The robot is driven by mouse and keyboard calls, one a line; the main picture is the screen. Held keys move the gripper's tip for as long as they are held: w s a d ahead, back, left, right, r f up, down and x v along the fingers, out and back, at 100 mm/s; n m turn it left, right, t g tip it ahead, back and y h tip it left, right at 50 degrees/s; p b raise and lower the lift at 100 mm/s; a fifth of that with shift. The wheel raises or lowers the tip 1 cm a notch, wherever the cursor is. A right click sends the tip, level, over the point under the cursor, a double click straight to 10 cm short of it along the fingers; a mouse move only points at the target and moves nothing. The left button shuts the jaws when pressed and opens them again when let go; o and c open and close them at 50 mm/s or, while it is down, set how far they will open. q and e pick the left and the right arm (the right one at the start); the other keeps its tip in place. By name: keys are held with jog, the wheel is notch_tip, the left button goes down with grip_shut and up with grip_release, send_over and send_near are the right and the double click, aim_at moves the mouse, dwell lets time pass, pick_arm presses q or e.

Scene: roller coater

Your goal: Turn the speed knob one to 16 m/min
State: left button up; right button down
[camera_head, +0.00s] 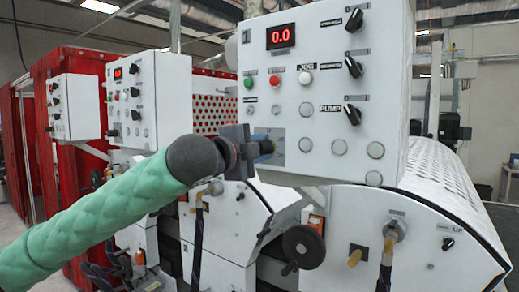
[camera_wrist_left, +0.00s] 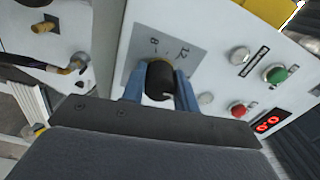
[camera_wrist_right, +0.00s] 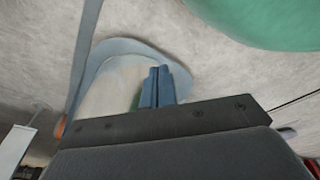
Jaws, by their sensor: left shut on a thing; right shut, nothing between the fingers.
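The white control panel marked 1 (camera_head: 310,85) faces me in the head view, and its red display (camera_head: 281,36) reads 0.0. My left gripper (camera_head: 265,147) is at the panel's lower left and hides most of the knob there. In the left wrist view the black speed knob (camera_wrist_left: 160,80) sits on a grey scale plate (camera_wrist_left: 146,44) with the numbers 8 and 12 visible. The blue fingers of my left gripper (camera_wrist_left: 160,88) are shut on the knob, one on each side. My right gripper (camera_wrist_right: 158,87) is shut and empty in the right wrist view, apart from the panel.
The panel also has a green button (camera_head: 248,83), a red button (camera_head: 275,80) and several black switches on its right side. Below are a black handwheel (camera_head: 303,246) and hose fittings. Two similar panels (camera_head: 160,100) stand to the left.

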pick_arm(q)
jog(key=shift+m, duration=0.4)
jog(key=shift+d+f, duration=0.1)
pick_arm(e)
jog(key=shift+w+d, duration=0.1)
pick_arm(q)
jog(key=o, duration=1)
jog(key=shift+c, duration=0.2)
jog(key=shift+s, duration=0.1)
pick_arm(e)
jog(key=shift+f, duration=0.1)
pick_arm(q)
jog(key=shift+s+a, duration=0.25)
jog(key=shift+a, duration=0.05)
jog(key=b+v, duration=0.3)
jog(key=v, duration=0.4)
pick_arm(e)
jog(key=w+a+r, duration=0.3)
jog(key=r, duration=0.3)
jog(key=shift+w, duration=0.35)
